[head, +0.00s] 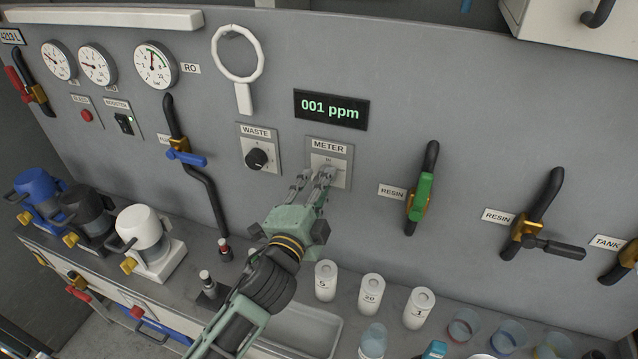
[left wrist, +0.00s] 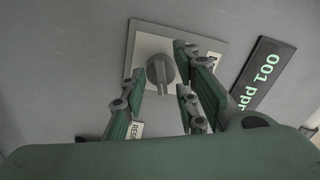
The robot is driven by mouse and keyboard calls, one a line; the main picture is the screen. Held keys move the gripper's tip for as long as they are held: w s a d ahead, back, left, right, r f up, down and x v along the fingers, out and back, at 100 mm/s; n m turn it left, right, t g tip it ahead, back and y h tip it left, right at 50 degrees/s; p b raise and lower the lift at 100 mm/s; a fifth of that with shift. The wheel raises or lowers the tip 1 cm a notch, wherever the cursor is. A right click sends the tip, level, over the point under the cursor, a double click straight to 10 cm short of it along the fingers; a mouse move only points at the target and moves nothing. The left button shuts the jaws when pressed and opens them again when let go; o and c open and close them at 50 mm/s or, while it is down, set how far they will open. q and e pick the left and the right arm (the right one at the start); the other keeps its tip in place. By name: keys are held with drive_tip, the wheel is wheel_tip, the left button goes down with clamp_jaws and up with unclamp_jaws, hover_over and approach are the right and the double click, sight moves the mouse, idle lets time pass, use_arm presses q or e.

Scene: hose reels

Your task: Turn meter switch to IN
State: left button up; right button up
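The METER switch plate (head: 343,176) is on the grey panel below the ppm display, and its knob is mostly hidden by my left gripper in the head view. My left gripper (head: 315,177) is in front of the plate with its fingers apart. In the left wrist view the grey round knob (left wrist: 160,70) with its short bar sits on the pale plate (left wrist: 205,35), between the open fingers of my left gripper (left wrist: 161,63). I cannot tell whether a finger touches the knob. The knob's setting cannot be read. My right gripper is not in view.
The display (head: 331,109) reads 001 ppm. The WASTE knob (head: 256,159) is left of the METER plate. A green valve handle (head: 420,198) is to the right. White bottles (head: 371,294) and a sink (head: 306,329) are on the counter below.

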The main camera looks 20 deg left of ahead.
use_arm(q)
drive_tip(key=shift+c, duration=1.2)
clamp_jaws()
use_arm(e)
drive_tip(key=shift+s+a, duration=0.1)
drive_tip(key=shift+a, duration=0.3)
